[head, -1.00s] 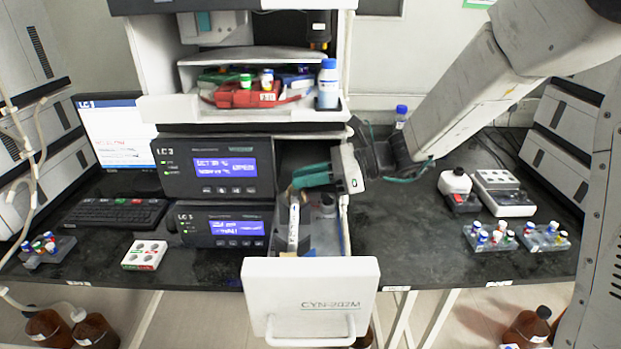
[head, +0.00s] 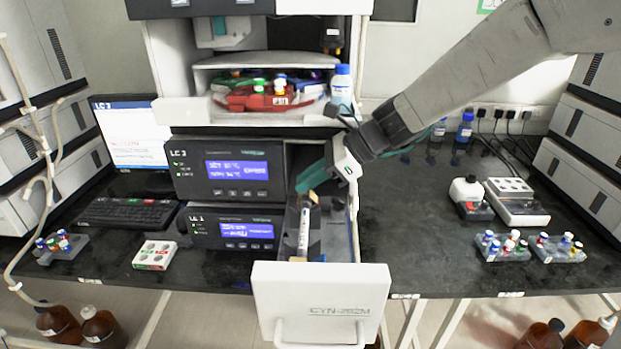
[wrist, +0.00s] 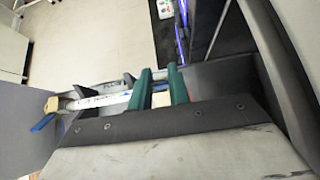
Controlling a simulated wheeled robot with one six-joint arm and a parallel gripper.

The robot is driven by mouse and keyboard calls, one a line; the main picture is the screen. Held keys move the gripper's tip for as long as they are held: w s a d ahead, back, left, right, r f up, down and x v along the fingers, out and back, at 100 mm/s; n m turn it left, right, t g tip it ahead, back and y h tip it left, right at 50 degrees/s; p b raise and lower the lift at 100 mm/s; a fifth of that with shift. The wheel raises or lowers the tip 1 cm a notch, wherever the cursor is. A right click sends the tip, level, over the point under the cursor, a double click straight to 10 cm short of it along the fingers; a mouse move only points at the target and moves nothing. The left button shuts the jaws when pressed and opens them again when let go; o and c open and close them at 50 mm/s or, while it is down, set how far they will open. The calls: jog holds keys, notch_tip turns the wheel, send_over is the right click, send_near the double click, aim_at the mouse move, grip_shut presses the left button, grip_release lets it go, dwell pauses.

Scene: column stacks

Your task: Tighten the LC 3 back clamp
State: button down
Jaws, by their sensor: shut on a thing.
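The open LC 3 drawer (head: 321,300) extends from the instrument. A slim, pale, labelled column (head: 304,232) lies along it and also shows in the wrist view (wrist: 112,99). At its back end is the tan back clamp (head: 313,198). My gripper (head: 306,182) reaches into the drawer from the upper right. In the wrist view its green fingers (wrist: 160,72) are shut on the clamp part at the column's back end, largely hidden between them. At the column's other end a front clamp shows a tan block (wrist: 52,104) and a blue lever (wrist: 43,122).
The LC 3 module (head: 222,171) stands left of the drawer, close to my fingers. A shelf with a red tray (head: 268,98) and blue-capped bottle (head: 342,85) is above. The drawer walls flank the column. The right-hand bench (head: 420,235) has free room.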

jog(key=c, duration=1.3)
grip_release()
jog(key=y, duration=0.1)
jog(key=d+y, duration=0.1)
jog(key=y, duration=0.1)
jog(key=shift+d+f, duration=0.3)
jog(key=shift+f, duration=0.05)
jog(key=y, duration=0.2)
jog(key=d+f+y, duration=0.1)
jog(key=y, duration=0.1)
jog(key=shift+d, duration=0.1)
jog(key=d, duration=0.8)
jog(key=s+r+n+g+h, duration=0.2)
jog(key=s+n+h, duration=0.15)
jog(key=s, duration=0.35)
jog(key=s+r+n+g+h, duration=0.2)
jog(key=s+n, duration=0.3)
jog(key=s, duration=0.1)
jog(key=s+d+n+h, duration=0.2)
jog(key=s+d, duration=0.1)
jog(key=s+d+n+t+h, duration=0.1)
jog(key=s+d+n+h, duration=0.1)
jog(key=s+d+h, duration=0.1)
jog(key=s+d+n+t+h, duration=0.1)
jog(key=s+d+n+h, duration=0.1)
jog(key=s, duration=0.3)
jog(key=shift+s+d+n+h, duration=0.15)
jog(key=shift+d+n+h, duration=0.2)
jog(key=shift+d, duration=0.35)
